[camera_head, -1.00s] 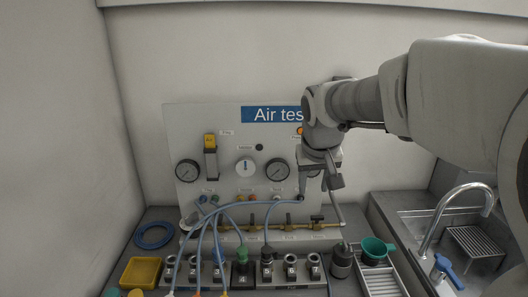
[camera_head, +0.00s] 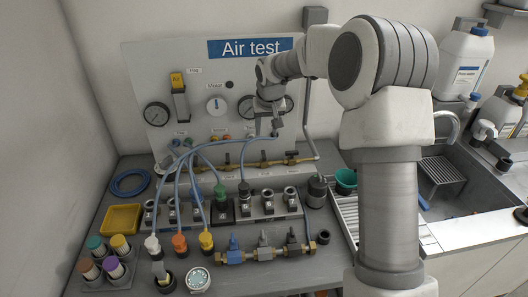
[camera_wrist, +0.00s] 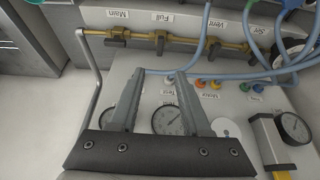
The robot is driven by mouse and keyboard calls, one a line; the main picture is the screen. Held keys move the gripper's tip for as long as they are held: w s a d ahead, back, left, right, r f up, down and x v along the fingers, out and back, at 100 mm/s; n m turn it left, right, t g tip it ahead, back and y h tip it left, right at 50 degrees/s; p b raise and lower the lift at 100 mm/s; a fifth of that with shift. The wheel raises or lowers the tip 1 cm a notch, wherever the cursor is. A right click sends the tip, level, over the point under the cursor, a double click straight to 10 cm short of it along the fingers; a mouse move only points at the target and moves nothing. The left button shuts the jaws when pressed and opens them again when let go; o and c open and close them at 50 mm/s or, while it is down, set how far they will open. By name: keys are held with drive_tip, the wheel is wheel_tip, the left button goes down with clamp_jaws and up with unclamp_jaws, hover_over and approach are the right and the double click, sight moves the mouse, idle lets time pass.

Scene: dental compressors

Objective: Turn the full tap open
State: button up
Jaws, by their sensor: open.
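The full tap (camera_wrist: 160,44) is a small dark-handled valve on a brass pipe (camera_wrist: 185,41), beside the "Full" label (camera_wrist: 163,18) in the wrist view. The main tap (camera_wrist: 115,41) is to its left and another tap is to its right. My gripper (camera_wrist: 160,78) is open and empty. Its fingers point toward the pipe, with the full tap ahead of the gap and apart from it. In the head view my gripper (camera_head: 272,129) hangs in front of the "Air test" board, above the brass pipe (camera_head: 270,161); the tap handles are small there.
Blue hoses (camera_head: 207,165) arch from the board to a row of sockets, close left of my gripper. Pressure gauges (camera_wrist: 168,120) lie behind the fingers. A grey pipe (camera_wrist: 88,85) runs left of them.

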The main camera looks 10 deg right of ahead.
sight(264, 154)
drive_tip(key=x, duration=1.4)
drive_tip(key=shift+w+r, duration=0.1)
clamp_jaws()
